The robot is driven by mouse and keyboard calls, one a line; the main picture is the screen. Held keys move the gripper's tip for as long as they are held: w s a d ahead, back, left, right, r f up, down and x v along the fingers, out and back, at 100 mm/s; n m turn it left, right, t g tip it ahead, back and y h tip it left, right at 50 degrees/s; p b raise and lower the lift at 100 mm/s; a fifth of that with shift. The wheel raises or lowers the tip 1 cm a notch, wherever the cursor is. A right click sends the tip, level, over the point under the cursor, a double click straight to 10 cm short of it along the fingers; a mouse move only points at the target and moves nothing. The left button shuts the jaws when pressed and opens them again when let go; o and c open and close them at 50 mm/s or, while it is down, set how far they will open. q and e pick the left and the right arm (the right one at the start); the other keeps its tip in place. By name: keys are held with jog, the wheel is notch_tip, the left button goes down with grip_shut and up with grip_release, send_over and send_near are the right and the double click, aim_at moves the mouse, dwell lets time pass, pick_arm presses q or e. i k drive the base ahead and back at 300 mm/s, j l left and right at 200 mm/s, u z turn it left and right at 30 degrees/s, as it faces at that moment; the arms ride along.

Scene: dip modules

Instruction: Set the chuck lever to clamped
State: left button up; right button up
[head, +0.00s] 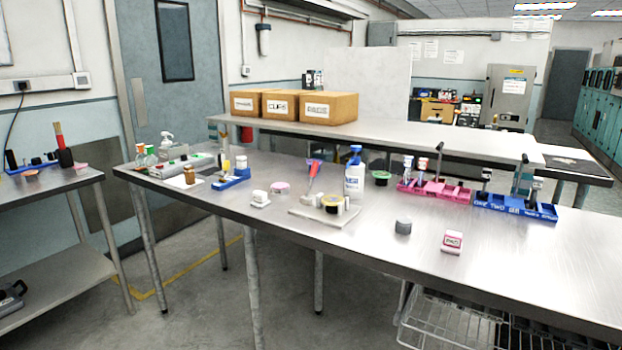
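I cannot make out a chuck or its lever for certain at this distance. On the steel bench (330,236) stand a pink fixture (437,190) and a blue fixture (513,208) with lettering on its front. Both carry small upright parts, too small to read as levers or to tell their setting. A grey plate (322,217) near the bench's middle carries a yellow-and-black round part and a stand with a red and purple top. Neither of my grippers is in view.
A white bottle with a blue cap (354,175), a grey cylinder (403,227) and a small pink-and-white box (452,242) stand on the bench. Cardboard boxes (332,108) sit on the shelf behind. A wire basket (450,325) is below. The bench's right front is clear.

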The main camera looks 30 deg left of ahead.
aim_at(315, 165)
jog(key=j+z, duration=0.2)
jog(key=j, duration=0.3)
jog(key=j+z, duration=0.2)
jog(key=j, duration=0.3)
jog(key=k+j+z, duration=0.1)
jog(key=j+z, duration=0.15)
jog(key=j, duration=0.25)
jog(key=k+j+z, duration=0.2)
jog(key=j, duration=0.3)
jog(key=j+z, duration=0.2)
jog(key=j, duration=0.3)
jog(key=k, duration=0.05)
